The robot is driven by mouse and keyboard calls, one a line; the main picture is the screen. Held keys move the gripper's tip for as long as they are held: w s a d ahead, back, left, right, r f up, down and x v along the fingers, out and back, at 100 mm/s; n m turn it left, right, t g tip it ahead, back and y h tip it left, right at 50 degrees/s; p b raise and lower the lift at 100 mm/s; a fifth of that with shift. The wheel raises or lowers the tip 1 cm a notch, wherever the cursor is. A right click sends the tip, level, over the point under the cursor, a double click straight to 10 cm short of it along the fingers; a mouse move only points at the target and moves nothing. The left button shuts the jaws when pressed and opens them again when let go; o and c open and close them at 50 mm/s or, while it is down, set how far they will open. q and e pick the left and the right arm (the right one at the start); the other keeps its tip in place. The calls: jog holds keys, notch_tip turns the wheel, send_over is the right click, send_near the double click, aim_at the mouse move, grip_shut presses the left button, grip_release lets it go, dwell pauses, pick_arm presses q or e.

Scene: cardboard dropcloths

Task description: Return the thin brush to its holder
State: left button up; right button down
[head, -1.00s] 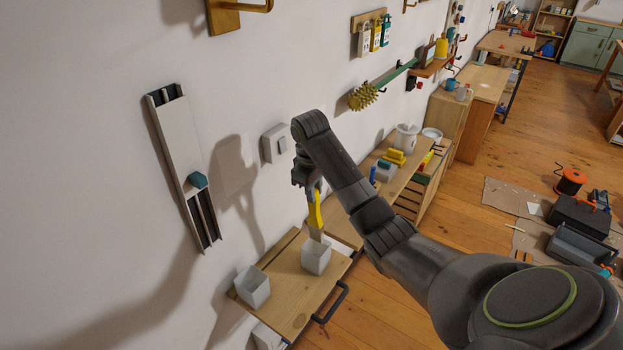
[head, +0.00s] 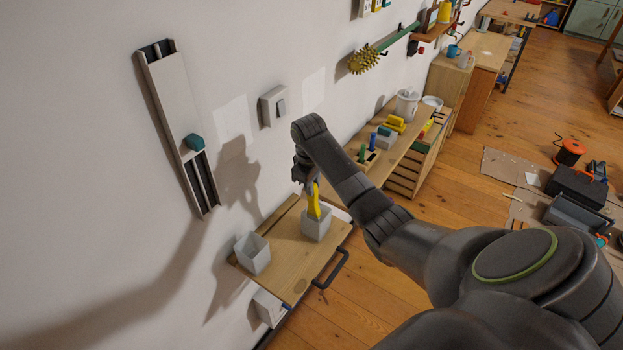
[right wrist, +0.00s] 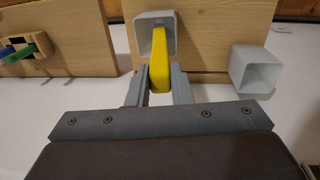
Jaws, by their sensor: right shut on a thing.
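The thin brush (head: 314,203) has a yellow handle and points down into a square grey-white holder (head: 317,226) on a small wooden shelf (head: 297,281). My right gripper (head: 308,182) is above that holder and shut on the brush handle. In the right wrist view, the yellow brush (right wrist: 160,62) is between my two fingers (right wrist: 159,84), and its far end is inside the holder's opening (right wrist: 147,24). Whether its tip touches the bottom is hidden. A second, similar holder (head: 252,255) stands empty to the left. My left gripper is not in view.
The wall with a switch (head: 274,106) and a sliding rail (head: 178,125) is close at the left. A longer wooden bench (head: 396,152) with several small items stands behind. A dark handle (head: 331,271) sticks out from the shelf front.

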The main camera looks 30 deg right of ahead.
jog(key=shift+f, duration=0.15)
jog(key=c, duration=0.7)
grip_release()
notch_tip(320, 180, up, 3)
jog(key=shift+a+r+p, duration=0.1)
jog(key=shift+p, duration=0.95)
jog(key=shift+s+a+r, duration=0.15)
jog(key=shift+r, duration=1.35)
jog(key=shift+s+a+r, duration=0.1)
jog(key=shift+r, duration=1.35)
jog(key=shift+f, duration=0.1)
